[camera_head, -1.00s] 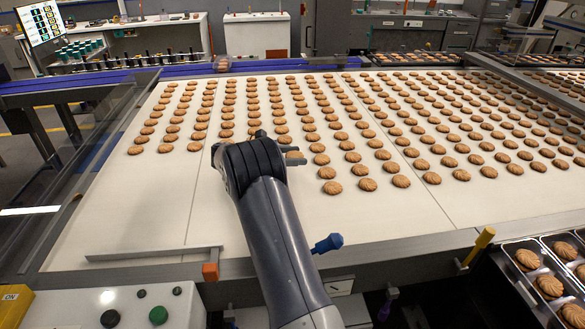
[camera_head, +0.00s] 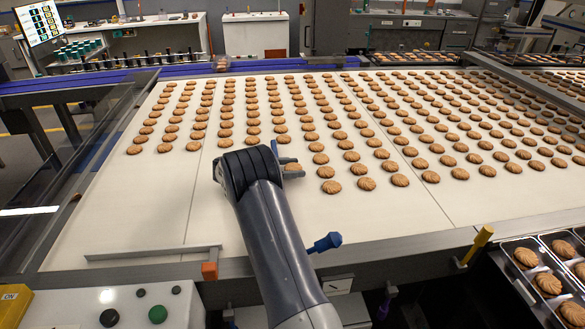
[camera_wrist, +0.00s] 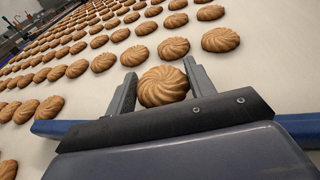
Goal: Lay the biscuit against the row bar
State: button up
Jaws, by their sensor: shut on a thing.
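My gripper (camera_head: 284,165) is over the front middle of the white belt (camera_head: 350,212). Its two grey fingers are shut on a round ridged golden-brown biscuit (camera_wrist: 163,86), which lies between them in the wrist view. The same held biscuit (camera_head: 292,167) is partly hidden by the gripper in the head view. I cannot tell whether it touches the belt. A long thin grey bar (camera_head: 150,253), which looks like the row bar, lies along the belt's front left. The held biscuit is well apart from it, farther back and to the right.
Many biscuits (camera_head: 330,187) lie in rows behind and to the right of my gripper. A dark tray with biscuits (camera_head: 526,258) stands at the lower right.

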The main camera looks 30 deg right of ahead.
jog(key=o, duration=0.7)
jog(key=shift+s+f, duration=0.2)
jog(key=shift+f, duration=0.35)
jog(key=shift+c, duration=0.2)
jog(key=shift+r, duration=0.4)
jog(key=shift+w+a+r, duration=0.2)
jog(key=shift+w+a, duration=0.05)
jog(key=v, duration=0.7)
jog(key=b+v, duration=0.1)
jog(key=v, duration=0.3)
jog(key=shift+w+a+r, duration=0.1)
jog(key=shift+a+r, duration=0.15)
jog(key=shift+r, duration=0.05)
